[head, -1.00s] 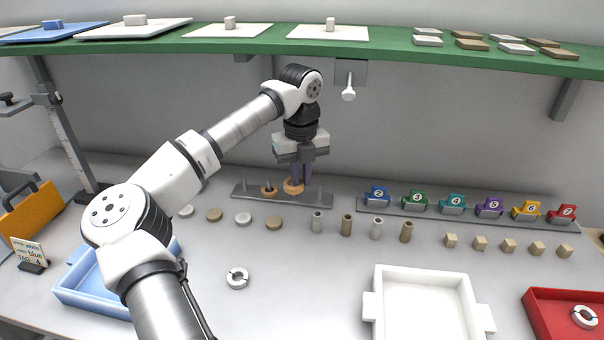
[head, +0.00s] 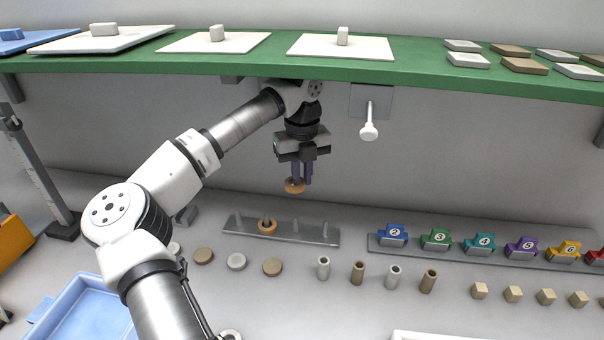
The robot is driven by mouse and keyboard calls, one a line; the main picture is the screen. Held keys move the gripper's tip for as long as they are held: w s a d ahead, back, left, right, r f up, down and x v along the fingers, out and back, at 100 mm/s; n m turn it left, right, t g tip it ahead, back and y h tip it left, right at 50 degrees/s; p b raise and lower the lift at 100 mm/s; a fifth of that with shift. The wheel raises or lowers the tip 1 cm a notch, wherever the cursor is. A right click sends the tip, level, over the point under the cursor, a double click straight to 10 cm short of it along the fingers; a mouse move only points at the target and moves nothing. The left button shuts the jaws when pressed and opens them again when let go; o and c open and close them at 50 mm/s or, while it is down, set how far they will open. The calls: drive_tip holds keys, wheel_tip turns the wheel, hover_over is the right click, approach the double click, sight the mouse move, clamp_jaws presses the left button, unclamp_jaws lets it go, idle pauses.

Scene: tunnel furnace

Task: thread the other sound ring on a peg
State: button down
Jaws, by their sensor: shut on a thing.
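My gripper (head: 301,182) is shut on a tan-orange ring (head: 294,187). It holds the ring by its wall, in the air above the peg rack and below the green shelf. The grey peg rack (head: 312,236) stands on the table below, with a row of short upright pegs. Another tan-orange ring (head: 267,227) sits around a peg left of the rack's middle. The other pegs look bare. The held ring shows above the rack's middle, apart from any peg; its exact depth over the rack I cannot tell.
The green shelf (head: 240,64) overhangs the arm, with a white knobbed rod (head: 369,130) below it on the right. Discs and small tubes (head: 358,272) stand in front of the rack. Numbered coloured holders (head: 436,239) are at right, a blue tray (head: 85,305) at lower left.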

drive_tip(key=shift+w, duration=0.2)
drive_tip(key=shift+s+f+b, duration=0.15)
drive_tip(key=shift+f+b, duration=0.4)
drive_tip(key=shift+f, duration=0.3)
drive_tip(key=shift+f+b, duration=0.8)
drive_tip(key=shift+f, duration=0.7)
drive_tip(key=shift+f, duration=0.15)
drive_tip(key=shift+f+b, duration=1.35)
drive_tip(key=shift+f, duration=0.1)
drive_tip(key=shift+f+b, duration=0.7)
drive_tip(key=shift+f, duration=0.3)
drive_tip(key=shift+f+b, duration=0.3)
